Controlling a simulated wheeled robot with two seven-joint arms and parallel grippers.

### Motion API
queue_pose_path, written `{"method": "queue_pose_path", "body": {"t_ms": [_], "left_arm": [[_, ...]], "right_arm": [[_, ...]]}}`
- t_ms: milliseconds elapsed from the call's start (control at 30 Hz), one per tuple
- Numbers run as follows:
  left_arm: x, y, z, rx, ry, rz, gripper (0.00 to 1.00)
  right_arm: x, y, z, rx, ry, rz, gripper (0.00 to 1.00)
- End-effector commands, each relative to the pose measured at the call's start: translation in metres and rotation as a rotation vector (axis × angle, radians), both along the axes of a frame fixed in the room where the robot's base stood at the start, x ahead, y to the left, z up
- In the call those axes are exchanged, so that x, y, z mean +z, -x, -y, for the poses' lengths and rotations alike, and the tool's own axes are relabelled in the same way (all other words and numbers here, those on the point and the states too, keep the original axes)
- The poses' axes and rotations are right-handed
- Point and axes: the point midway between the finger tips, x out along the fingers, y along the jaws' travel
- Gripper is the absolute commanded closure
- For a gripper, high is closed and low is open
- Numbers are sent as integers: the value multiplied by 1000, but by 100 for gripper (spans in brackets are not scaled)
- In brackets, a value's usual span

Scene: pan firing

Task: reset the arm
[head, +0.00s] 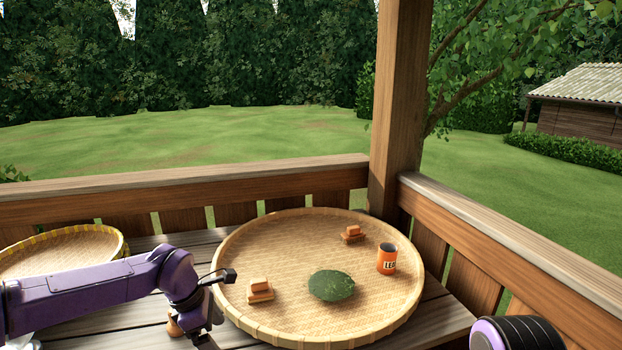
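My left arm reaches in from the left. Its gripper (203,325) points down near the lower left rim of a large round woven tray (245,240). The fingers are dark and partly cut off by the lower edge, so I cannot tell whether they are open or shut. Of my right arm only a black and purple link (515,333) shows at the bottom right; its gripper is out of view.
The tray holds a green leaf-like piece (332,285), an orange can (387,259) and two small stacks of orange-brown blocks (260,291) (352,234). A yellow-rimmed basket (60,252) lies left. A wooden railing (200,186) and post (398,110) bound the table.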

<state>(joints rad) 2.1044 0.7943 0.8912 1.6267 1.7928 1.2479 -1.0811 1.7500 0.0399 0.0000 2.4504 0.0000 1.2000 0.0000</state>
Motion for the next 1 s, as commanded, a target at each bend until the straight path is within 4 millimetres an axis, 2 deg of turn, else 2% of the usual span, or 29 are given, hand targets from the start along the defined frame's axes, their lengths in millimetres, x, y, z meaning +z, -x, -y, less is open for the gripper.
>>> {"method": "queue_pose_path", "body": {"t_ms": [233, 367, 467, 567, 700, 833, 1000], "left_arm": [[-52, 24, -3, -53, -171, -39, 7], [-93, 47, -10, -112, -319, -58, 7], [-130, 71, -19, -185, -458, -63, 7], [-172, 106, -33, -304, -624, -50, 7], [-228, 176, -61, -590, -840, 27, 7], [-253, 238, -79, -858, -882, 111, 7], [-262, 312, -91, -1125, -788, 159, 7]], "right_arm": [[0, 0, 0, 0, 0, 1, 0], [0, 0, 0, 0, 1, 1, 0], [0, 0, 0, 0, 0, 0, 0], [0, 0, 0, 0, 0, 0, 0], [0, 0, 0, 0, 0, 0, 0], [0, 0, 0, 0, 0, 0, 0], [0, 0, 0, 0, 0, 0, 0]]}}
